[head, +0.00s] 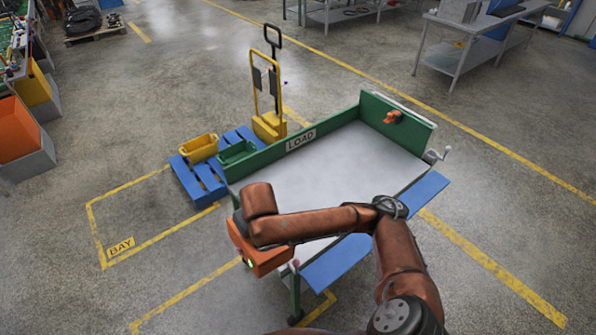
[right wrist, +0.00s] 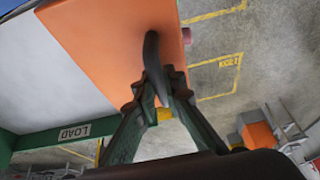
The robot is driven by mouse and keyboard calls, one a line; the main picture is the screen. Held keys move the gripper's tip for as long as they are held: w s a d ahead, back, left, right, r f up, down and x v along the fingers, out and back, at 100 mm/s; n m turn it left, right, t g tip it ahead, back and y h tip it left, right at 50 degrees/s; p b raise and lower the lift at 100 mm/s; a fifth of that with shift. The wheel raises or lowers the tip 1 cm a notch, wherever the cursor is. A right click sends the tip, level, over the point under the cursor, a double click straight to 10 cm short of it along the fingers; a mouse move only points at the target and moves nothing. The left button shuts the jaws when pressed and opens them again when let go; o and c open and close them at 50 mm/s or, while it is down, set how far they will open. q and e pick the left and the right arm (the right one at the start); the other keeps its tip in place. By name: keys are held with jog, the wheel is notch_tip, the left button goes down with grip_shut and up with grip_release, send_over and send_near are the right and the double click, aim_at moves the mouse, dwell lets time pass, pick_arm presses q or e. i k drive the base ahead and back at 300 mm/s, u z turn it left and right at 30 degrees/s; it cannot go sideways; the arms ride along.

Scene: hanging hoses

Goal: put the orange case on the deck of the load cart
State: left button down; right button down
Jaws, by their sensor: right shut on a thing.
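The load cart (head: 312,165) has a pale grey deck, green walls at the back and right end, and a LOAD label. The orange case (head: 262,262) is at the deck's near-left corner, partly hidden by my right arm. In the right wrist view the case (right wrist: 105,45) fills the upper middle, with the deck to its left and floor to its right. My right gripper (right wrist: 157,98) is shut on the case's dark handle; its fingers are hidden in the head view. I cannot tell whether the case touches the deck. My left gripper is not in view.
A blue pallet (head: 197,185) with a yellow bin (head: 198,148) and a green bin (head: 236,152) lies behind the cart, beside a yellow hand truck (head: 268,125). A small orange fitting (head: 393,117) is on the right end wall. Most of the deck is clear.

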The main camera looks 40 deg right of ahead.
aim_at(323, 187)
jog(key=u, duration=0.3)
jog(key=i, duration=1.05)
jog(key=z, duration=0.75)
jog(key=i, duration=0.85)
jog(key=z, duration=0.8)
